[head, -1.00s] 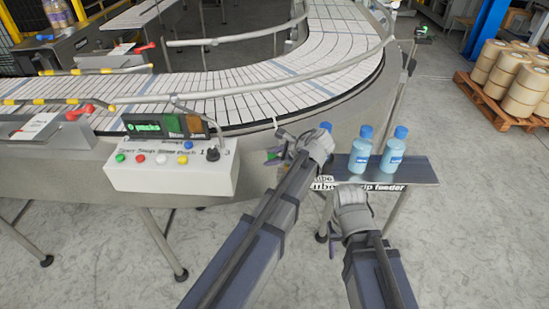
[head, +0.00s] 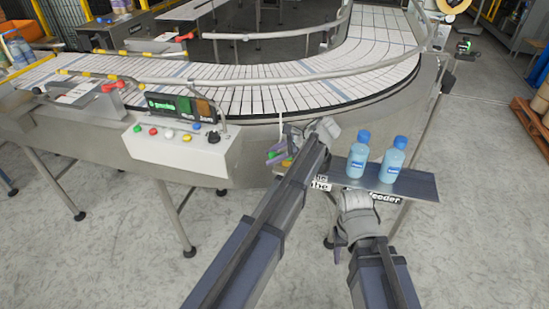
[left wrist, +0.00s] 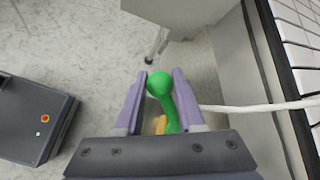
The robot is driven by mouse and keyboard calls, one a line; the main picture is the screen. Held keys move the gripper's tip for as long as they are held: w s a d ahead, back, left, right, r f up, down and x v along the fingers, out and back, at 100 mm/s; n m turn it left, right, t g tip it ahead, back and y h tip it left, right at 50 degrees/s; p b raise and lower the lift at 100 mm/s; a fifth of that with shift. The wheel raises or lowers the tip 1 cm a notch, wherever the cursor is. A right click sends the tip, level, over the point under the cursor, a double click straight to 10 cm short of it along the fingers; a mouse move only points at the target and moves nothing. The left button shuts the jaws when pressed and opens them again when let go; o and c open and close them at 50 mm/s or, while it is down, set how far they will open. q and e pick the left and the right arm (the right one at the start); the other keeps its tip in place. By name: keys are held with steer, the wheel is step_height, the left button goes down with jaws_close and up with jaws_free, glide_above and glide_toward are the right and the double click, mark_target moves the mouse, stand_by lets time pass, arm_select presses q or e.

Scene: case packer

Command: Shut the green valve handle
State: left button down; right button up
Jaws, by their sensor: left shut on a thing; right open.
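The green valve handle (left wrist: 167,98) shows in the left wrist view as a rounded green knob on a curved stem, between my purple fingers. My left gripper (left wrist: 161,108) is shut on it, with a yellow-orange piece just below. In the head view, my left gripper (head: 277,154) is at the conveyor's front side, left of the small shelf, and largely hides the handle. My right gripper (head: 338,243) is open and empty, low in front of the shelf. The valve body is hidden.
Two blue bottles (head: 376,160) stand on the dark shelf (head: 422,187) right of my left gripper. A control box (head: 165,150) with coloured buttons is to the left. The curved conveyor (head: 300,97) runs behind. A thin white rod (left wrist: 255,107) is close to the handle. The front floor is clear.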

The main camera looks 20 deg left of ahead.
arm_select(q)
steer(key=shift+d, duration=0.15)
stand_by(0.3)
steer(key=c, duration=0.5)
jaws_free()
steer(key=p+v, duration=0.5)
steer(key=v, duration=0.2)
steer(key=shift+d+r, duration=0.25)
